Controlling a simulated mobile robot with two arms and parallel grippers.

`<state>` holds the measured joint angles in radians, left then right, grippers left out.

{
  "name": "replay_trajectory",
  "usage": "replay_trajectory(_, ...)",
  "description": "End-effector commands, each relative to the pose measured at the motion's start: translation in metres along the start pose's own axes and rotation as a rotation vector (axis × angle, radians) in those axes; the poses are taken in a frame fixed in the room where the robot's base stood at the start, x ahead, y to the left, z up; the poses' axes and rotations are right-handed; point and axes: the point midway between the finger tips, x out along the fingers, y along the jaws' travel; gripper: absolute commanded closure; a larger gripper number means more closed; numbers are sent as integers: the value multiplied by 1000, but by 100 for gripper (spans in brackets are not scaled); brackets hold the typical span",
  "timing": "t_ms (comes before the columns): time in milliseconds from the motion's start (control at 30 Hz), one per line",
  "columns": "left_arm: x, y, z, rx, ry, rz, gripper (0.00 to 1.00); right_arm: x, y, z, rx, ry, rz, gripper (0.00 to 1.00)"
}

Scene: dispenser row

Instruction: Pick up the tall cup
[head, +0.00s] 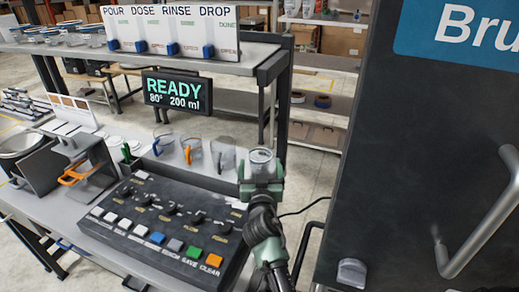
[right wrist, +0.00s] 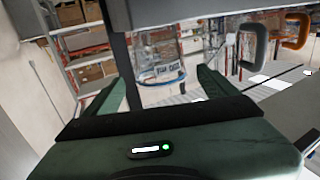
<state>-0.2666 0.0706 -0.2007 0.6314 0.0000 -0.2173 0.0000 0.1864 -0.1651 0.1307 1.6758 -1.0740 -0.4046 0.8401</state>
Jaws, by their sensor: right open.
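Several clear cups stand in a row behind the control panel in the head view. The rightmost clear cup (head: 261,157) is just beyond my right gripper (head: 261,188), which partly hides its lower part. In the right wrist view this cup (right wrist: 158,52) carries a small label that I cannot read surely, and it lies ahead between the spread fingers of my right gripper (right wrist: 160,92), apart from them. To its left in the head view stand a cup with a dark handle (head: 224,157) and one with an orange handle (head: 196,150). I cannot tell which is the tall cup. My left gripper is not in view.
The black control panel (head: 150,250) with coloured buttons lies left of my right arm. A READY display (head: 177,92) stands behind the cups. A dark cabinet (head: 390,170) with a metal handle closes off the right side. A shelf (head: 240,57) runs above the back.

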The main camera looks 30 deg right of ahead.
Motion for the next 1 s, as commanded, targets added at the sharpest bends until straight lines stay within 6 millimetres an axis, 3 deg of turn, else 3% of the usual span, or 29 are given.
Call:
replay_trajectory(200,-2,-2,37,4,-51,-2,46,11,-1,0,-1,0,-1,12)
replay_trajectory(367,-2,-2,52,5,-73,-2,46,30,0,0,-1,1,-1,12)
replay_trajectory(567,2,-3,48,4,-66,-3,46,59,0,1,-1,1,-1,12)
replay_trajectory(700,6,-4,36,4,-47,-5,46,75,0,1,-1,0,-1,12)
replay_trajectory(967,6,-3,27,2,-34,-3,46,78,0,0,0,-1,-1,12)
replay_trajectory(1000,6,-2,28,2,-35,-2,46,78,0,0,0,-1,-1,18)
